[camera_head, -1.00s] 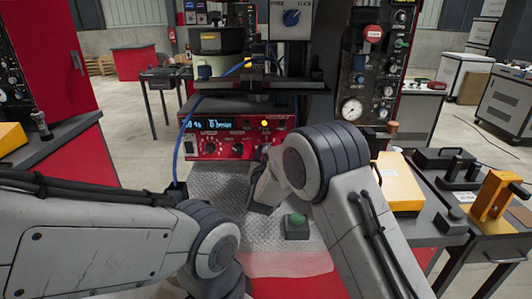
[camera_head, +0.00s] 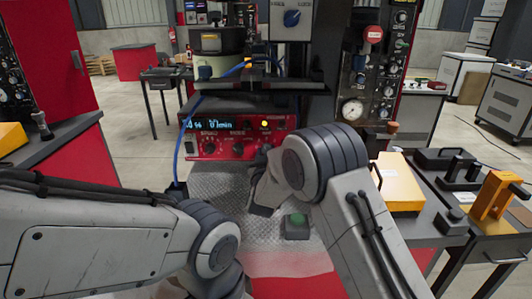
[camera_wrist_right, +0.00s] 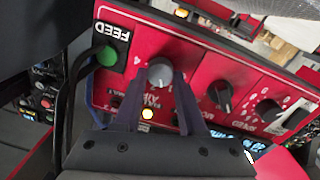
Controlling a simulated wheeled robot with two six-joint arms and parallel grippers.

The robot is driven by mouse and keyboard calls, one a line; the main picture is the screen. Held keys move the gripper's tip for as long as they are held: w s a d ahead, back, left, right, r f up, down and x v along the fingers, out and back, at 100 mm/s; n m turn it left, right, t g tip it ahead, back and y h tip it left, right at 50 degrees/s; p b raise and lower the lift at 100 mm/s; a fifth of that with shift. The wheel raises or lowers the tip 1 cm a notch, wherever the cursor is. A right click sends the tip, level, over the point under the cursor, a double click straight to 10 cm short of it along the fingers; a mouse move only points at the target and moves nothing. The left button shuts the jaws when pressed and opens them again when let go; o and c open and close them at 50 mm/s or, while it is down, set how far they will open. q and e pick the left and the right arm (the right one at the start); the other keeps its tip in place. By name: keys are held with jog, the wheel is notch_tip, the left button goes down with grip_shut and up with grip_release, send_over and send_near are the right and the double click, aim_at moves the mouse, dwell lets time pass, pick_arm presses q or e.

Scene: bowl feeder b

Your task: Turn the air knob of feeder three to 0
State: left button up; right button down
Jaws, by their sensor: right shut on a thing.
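A red control panel (camera_head: 222,150) with a blue-lit display (camera_head: 222,125) and several knobs stands at the centre in the head view. In the right wrist view, the panel (camera_wrist_right: 210,75) appears upside down. My right gripper (camera_wrist_right: 160,85) is shut on the air knob, a finger on either side. In the head view, my right arm hides much of this gripper and the knob. My left arm is low at the left; its gripper is not seen.
A metal plate (camera_head: 215,190) lies in front of the panel, with a green-button box (camera_head: 297,225) on it. A gauge panel (camera_head: 375,75) stands at right. A yellow box (camera_head: 398,185) and a yellow clamp (camera_head: 492,197) are on the right-hand bench.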

jog(key=n+p, duration=0.1)
jog(key=n, duration=0.5)
jog(key=shift+f+n, duration=0.1)
jog(key=shift+n, duration=0.2)
jog(key=n+p, duration=0.1)
jog(key=n, duration=0.4)
jog(key=shift+f+n+y, duration=0.1)
jog(key=shift+n+y, duration=0.2)
jog(key=shift+n, duration=0.1)
jog(key=shift+c, duration=2.4)
grip_release()
jog(key=s+b, duration=0.1)
jog(key=s, duration=0.9)
jog(key=shift+s+f, duration=0.2)
jog(key=shift+s, duration=0.05)
